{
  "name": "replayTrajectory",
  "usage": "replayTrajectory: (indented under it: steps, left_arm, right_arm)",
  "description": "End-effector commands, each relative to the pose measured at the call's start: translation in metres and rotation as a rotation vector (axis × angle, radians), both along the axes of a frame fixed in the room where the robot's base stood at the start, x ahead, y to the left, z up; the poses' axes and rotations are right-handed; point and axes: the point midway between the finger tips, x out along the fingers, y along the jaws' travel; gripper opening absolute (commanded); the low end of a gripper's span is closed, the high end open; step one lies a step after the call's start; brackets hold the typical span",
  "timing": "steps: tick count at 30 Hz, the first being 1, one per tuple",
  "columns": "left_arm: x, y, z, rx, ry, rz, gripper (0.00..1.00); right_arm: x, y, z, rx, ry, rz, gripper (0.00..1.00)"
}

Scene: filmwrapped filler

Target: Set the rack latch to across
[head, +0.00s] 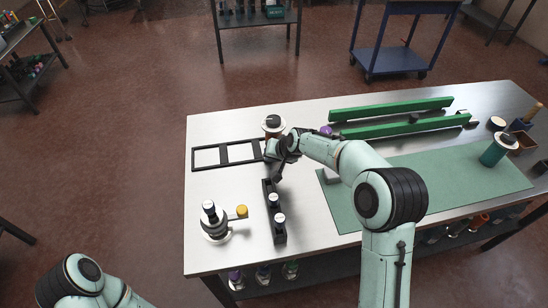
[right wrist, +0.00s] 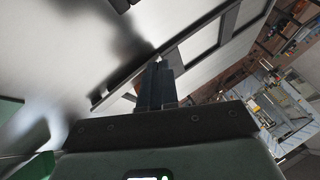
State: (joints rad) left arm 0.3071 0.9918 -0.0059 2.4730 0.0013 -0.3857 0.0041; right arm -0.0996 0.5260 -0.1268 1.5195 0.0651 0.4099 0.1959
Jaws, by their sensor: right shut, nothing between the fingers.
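My right gripper is just above that far end, by the right end of a flat black frame with openings (head: 195,160). In the right wrist view its fingers (right wrist: 158,82) are shut and empty, with the black frame (right wrist: 118,88) behind them. Whether the fingers touch anything is unclear. Only a link of my left arm shows at the lower left.
A round stand with a yellow knob (head: 242,211) is left of the rack. Green rails (head: 390,109) and a green mat (head: 430,178) lie to the right. The table's front left corner is clear.

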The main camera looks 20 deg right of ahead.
Motion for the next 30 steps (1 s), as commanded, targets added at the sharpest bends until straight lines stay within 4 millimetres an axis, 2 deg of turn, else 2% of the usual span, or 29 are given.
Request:
replayTrajectory:
  steps: [12, 30]
  left_arm:
    - [0.003, 0.0, 0.004, 0.0, -0.003, 0.0, 1.0]
    - [0.004, 0.0, 0.005, 0.0, -0.004, 0.0, 1.0]
  right_arm:
    - [0.01, 0.001, 0.001, -0.001, -0.003, -0.001, 0.0]
    - [0.012, 0.0, 0.004, 0.0, -0.011, -0.003, 0.0]
